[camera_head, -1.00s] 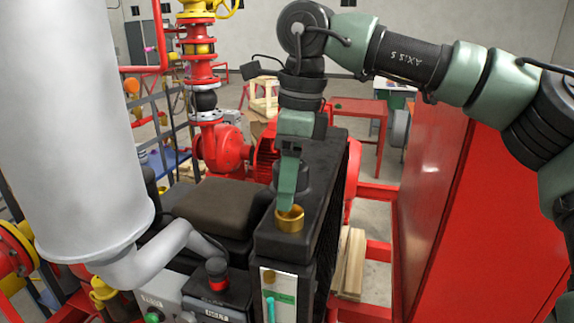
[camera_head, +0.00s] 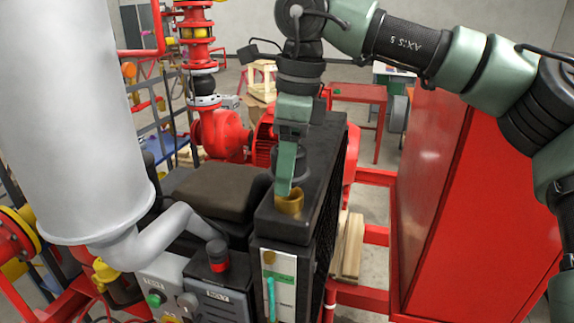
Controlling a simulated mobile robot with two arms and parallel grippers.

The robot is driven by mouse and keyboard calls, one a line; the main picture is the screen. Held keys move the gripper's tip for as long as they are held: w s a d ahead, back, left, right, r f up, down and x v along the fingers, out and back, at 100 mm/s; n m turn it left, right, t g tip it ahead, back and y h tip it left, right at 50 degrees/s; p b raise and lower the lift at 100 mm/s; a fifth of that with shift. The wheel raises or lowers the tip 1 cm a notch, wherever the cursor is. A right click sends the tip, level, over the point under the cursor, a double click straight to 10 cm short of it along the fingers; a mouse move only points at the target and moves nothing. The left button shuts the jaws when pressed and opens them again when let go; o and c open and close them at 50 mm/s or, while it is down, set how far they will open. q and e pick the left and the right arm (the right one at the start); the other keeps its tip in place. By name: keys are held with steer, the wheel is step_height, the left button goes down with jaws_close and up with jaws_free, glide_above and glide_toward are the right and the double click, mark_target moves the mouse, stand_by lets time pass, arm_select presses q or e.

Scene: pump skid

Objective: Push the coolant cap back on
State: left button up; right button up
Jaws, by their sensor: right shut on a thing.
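A brass-coloured round piece, which looks like the coolant cap (camera_head: 290,206), is at the top front of the black radiator housing (camera_head: 285,230). My right gripper (camera_head: 285,188) points down from above, with its green fingertips at the cap's back and upper rim, and is shut on it. The fingers partly hide the cap's top. I cannot tell whether the cap is fully seated. A dark rounded shape stands just behind the fingers. My left gripper is not in view.
A large pale grey cylinder (camera_head: 75,130) with a bent pipe fills the left. A control box (camera_head: 215,285) with a red-and-black knob stands at the front. A red cabinet (camera_head: 440,200) stands at the right. A red pump (camera_head: 220,135) is behind.

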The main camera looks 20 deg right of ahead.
steer(key=shift+f+b, duration=1.5)
steer(key=shift+f, duration=0.4)
stand_by(0.4)
steer(key=o, duration=1.6)
steer(key=shift+o, duration=0.2)
steer(key=shift+r, duration=0.1)
steer(key=shift+r, duration=0.25)
steer(key=r, duration=0.2)
steer(key=r+b, duration=0.1)
steer(key=r, duration=0.1)
steer(key=r+b, duration=0.1)
steer(key=r, duration=0.1)
steer(key=shift+s+d+r, duration=0.15)
steer(key=shift+d, duration=0.15)
steer(key=shift+d+r, duration=0.1)
steer(key=shift+r, duration=0.35)
